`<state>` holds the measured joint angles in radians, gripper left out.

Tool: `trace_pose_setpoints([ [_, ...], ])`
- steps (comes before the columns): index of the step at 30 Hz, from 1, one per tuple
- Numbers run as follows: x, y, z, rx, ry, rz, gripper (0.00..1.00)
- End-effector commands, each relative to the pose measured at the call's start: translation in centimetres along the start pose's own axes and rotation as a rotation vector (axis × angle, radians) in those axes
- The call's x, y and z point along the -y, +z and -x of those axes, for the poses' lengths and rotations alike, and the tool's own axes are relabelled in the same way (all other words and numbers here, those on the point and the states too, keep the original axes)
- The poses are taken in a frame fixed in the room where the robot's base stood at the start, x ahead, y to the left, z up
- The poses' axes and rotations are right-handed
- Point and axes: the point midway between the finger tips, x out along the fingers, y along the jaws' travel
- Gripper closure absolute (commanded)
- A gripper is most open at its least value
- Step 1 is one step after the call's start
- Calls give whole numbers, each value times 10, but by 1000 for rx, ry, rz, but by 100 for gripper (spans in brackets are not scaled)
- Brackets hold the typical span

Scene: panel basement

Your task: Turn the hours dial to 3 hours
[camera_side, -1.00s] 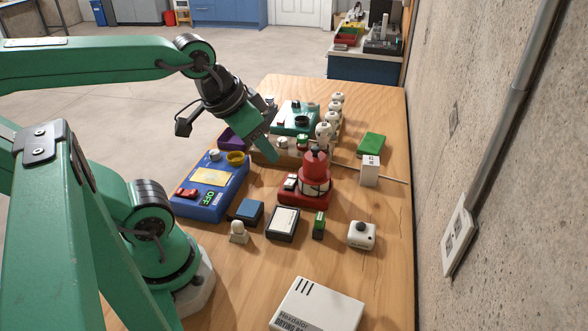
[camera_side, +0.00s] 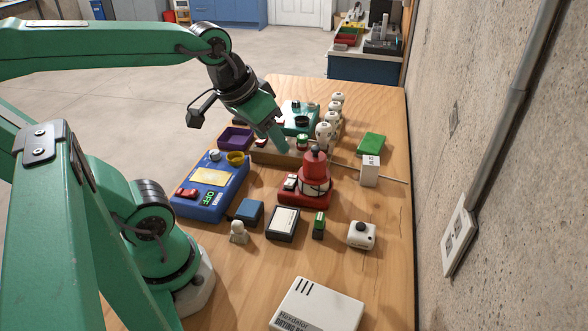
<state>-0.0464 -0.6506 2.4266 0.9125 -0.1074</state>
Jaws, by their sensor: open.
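My gripper (camera_side: 277,138) is open and empty, pointing down over the long wooden block behind the blue device. It hides part of that block. The blue device (camera_side: 205,205) lies on the wooden table left of centre, with a yellow round knob (camera_side: 236,158), a white knob (camera_side: 215,155), a pale yellow label, a red switch (camera_side: 187,193) and a small display reading OFF (camera_side: 210,198). A teal device (camera_side: 299,118) with a dark round knob sits behind my gripper. I cannot read which knob is the hours dial, nor its setting.
A red device with a red tower (camera_side: 316,170) stands right of my gripper. Several white knobs (camera_side: 324,133) stand in a row behind it. A purple tray (camera_side: 235,138) is to the left. A white box (camera_side: 317,308) lies at the front.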

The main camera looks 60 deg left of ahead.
Motion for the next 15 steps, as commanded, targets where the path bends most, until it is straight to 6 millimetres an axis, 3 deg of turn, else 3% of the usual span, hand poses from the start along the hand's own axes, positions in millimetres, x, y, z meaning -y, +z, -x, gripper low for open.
trace_pose_setpoints([
  [15,52,-82,-36,128,-114,587,50],
])
